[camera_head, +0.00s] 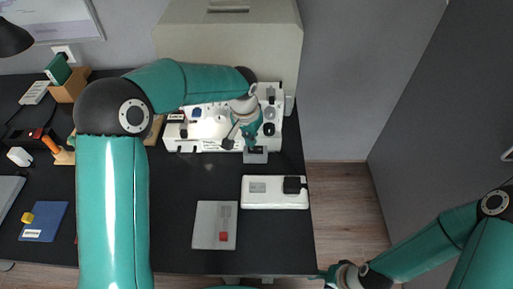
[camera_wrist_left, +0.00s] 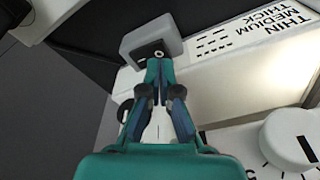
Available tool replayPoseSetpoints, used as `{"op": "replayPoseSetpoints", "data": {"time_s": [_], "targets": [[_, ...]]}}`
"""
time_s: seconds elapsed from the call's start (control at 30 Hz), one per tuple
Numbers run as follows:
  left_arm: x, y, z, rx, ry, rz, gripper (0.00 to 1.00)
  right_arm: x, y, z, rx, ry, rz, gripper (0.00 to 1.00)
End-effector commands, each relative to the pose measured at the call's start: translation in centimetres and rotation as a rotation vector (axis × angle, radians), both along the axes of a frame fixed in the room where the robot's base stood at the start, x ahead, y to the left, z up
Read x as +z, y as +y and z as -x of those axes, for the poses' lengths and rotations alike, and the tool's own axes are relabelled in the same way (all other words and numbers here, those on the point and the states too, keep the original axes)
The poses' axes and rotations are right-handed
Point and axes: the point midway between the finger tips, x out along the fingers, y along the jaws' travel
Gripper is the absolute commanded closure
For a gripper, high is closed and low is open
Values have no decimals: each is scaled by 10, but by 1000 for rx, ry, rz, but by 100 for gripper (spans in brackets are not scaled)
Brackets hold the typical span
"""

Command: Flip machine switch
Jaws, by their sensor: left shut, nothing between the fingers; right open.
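A white machine (camera_head: 207,130) with knobs and small controls stands at the back of the black desk. A grey block (camera_head: 256,158) sits at its front edge and also shows in the left wrist view (camera_wrist_left: 150,38). My left gripper (camera_head: 249,144) is shut and empty, reaching down in front of the machine. In the left wrist view its fingertips (camera_wrist_left: 157,62) are at the grey block; I cannot tell whether they touch. Which control is the switch is unclear, partly hidden by my gripper. My right gripper (camera_head: 337,276) is open, low at the bottom edge, away from the machine.
A large beige box (camera_head: 230,45) rises behind the machine. A white device with a black part (camera_head: 275,192) and a grey panel with a red button (camera_head: 214,225) lie in front on the desk. A blue pad (camera_head: 43,221) lies at left. Floor is open right of the desk.

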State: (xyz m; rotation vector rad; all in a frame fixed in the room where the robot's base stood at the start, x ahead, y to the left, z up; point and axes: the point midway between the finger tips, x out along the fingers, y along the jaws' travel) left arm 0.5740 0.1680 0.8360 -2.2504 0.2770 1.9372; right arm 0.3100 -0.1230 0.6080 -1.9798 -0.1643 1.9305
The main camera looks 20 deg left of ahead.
Motion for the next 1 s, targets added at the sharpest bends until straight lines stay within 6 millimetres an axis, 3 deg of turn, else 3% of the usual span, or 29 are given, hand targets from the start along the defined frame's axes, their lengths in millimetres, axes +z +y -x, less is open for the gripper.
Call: {"op": "replayPoseSetpoints", "data": {"time_s": [1.0], "targets": [[-10, 1, 0, 2, 1, 0, 100, -8, 0, 0, 0, 0, 0, 51]]}}
